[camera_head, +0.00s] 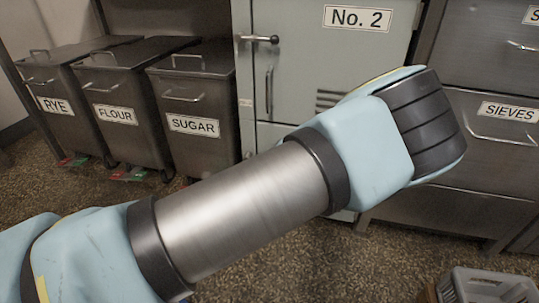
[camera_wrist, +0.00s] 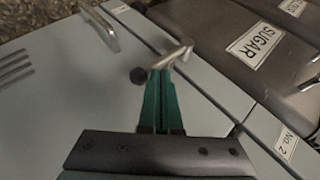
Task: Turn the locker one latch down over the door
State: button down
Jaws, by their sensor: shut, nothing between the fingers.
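The locker in view carries a "No. 2" sign (camera_head: 358,18); no number one sign shows. Its silver latch (camera_head: 259,39) lies about level near the left edge of the pale grey door (camera_head: 300,75), with a dark round end at its right. My gripper (camera_wrist: 161,74) has green fingers, closed together and empty. I cannot tell whether the tips touch the latch. In the head view my arm hides the gripper.
A vertical door handle (camera_head: 268,92) sits below the latch; it also shows in the wrist view (camera_wrist: 100,26). Lidded bins, including the sugar bin (camera_head: 196,95), stand left. Drawers (camera_head: 500,155) stand right. A grey crate (camera_head: 485,285) is at the lower right. Floor between is clear.

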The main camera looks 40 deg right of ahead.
jog(key=shift+s+f, duration=0.1)
jog(key=shift+f, duration=0.25)
